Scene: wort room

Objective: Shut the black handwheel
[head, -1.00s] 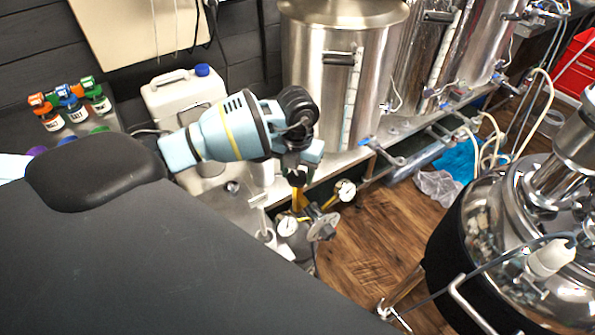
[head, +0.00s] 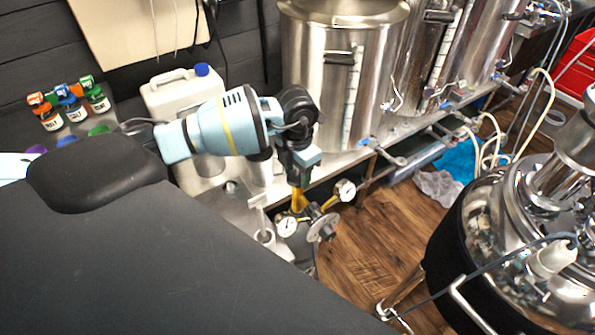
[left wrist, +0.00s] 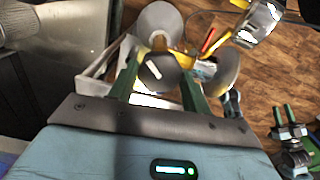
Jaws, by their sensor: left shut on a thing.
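The black handwheel (left wrist: 160,72) is a dark round knob with a white mark, seen in the left wrist view. My left gripper (left wrist: 158,85) has its green fingers on either side of it and is shut on it. In the head view my left gripper (head: 298,178) points down at the valve fitting, and the handwheel is hidden there. Two round gauges, a left one (head: 287,227) and a right one (head: 344,190), stand beside yellow fittings. A grey round flange-like part (head: 322,228) is just below the gripper.
A white jug (head: 181,92) with a blue cap stands behind my left forearm. Steel kettles (head: 315,80) line the back. A steel vessel (head: 505,215) stands at the right. Wooden floor (head: 375,240) is open between.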

